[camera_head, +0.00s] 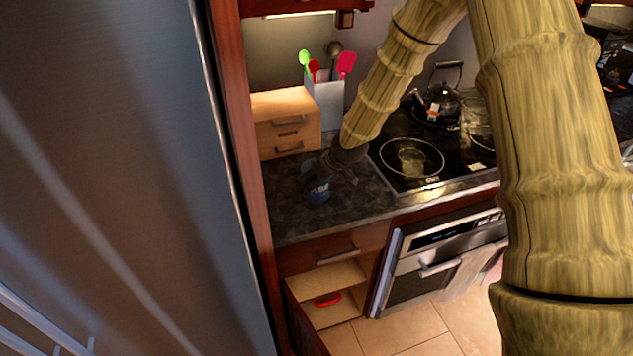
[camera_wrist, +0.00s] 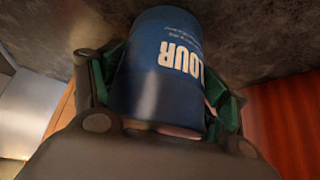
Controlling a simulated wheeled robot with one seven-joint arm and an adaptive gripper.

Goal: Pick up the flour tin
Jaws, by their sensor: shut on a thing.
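The flour tin (camera_wrist: 155,65) is a blue cylinder with white lettering, filling the middle of the wrist view. My gripper (camera_wrist: 168,95) has its green-padded fingers on either side of the tin and is shut on it. In the head view the tin (camera_head: 318,193) shows as a small blue shape at the dark counter, with my dark gripper (camera_head: 322,175) around it. Part of the tin is hidden by the gripper. I cannot tell whether the tin touches the counter.
A small wooden drawer box (camera_head: 285,128) and a white utensil holder (camera_head: 326,102) stand behind. The stovetop (camera_head: 395,180) with a kettle (camera_head: 440,100) lies to the right. A tall fridge (camera_head: 120,180) is at left. A lower cabinet with a red item (camera_head: 328,299) stands open below.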

